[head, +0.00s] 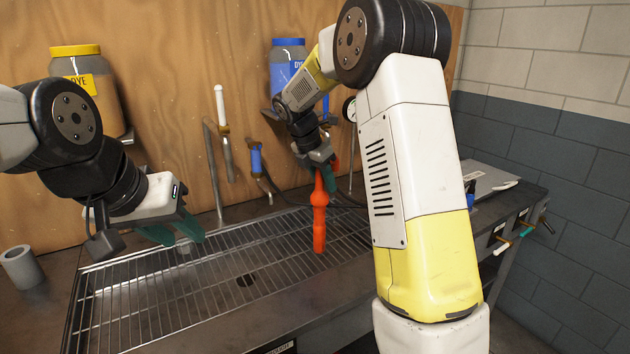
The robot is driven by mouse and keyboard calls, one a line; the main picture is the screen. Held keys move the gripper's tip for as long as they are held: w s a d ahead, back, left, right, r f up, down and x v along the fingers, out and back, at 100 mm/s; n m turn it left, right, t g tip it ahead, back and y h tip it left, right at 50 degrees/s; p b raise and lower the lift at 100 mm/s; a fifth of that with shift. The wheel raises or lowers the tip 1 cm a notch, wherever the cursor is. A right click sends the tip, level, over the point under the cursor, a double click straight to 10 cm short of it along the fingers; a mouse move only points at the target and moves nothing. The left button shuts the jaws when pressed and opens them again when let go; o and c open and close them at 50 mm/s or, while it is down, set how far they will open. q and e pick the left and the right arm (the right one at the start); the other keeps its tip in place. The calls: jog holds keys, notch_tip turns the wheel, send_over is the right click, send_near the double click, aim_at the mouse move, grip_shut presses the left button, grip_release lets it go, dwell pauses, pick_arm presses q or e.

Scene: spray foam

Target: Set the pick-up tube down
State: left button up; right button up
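The pick-up tube appears to be the orange-red tube (319,221), slim with a thicker bulge near its upper part. It hangs roughly upright over the right part of the metal grate (215,275). My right gripper (327,180) is shut on its upper part, with green fingers beside it. I cannot tell whether its lower end touches the grate. My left gripper (174,236) is over the left part of the grate, empty, its green fingers apart.
A yellow-lidded dye jar (88,85) and a blue dye jar (287,60) stand against the wooden wall. Pipes with a white top (220,105) and a blue handle (256,160) rise behind the grate. A grey cup (20,267) stands at left. The grate's middle is mostly clear.

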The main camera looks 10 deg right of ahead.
jog(key=shift+o, duration=0.3)
jog(key=v, duration=1.2)
jog(key=s+d+r+m+y, duration=0.2)
jog(key=s+d+m, duration=0.1)
jog(key=s+m, duration=0.25)
jog(key=s+f+m+t+y, duration=0.1)
jog(key=s+f+m+y, duration=0.1)
jog(key=s+m, duration=0.7)
jog(key=s+f+m+t+y, duration=0.2)
jog(key=s+m, duration=0.7)
jog(key=s, duration=0.6)
jog(key=shift+d+f+m+t, duration=0.2)
jog(key=shift+d+m+t, duration=0.15)
jog(key=shift+d, duration=0.1)
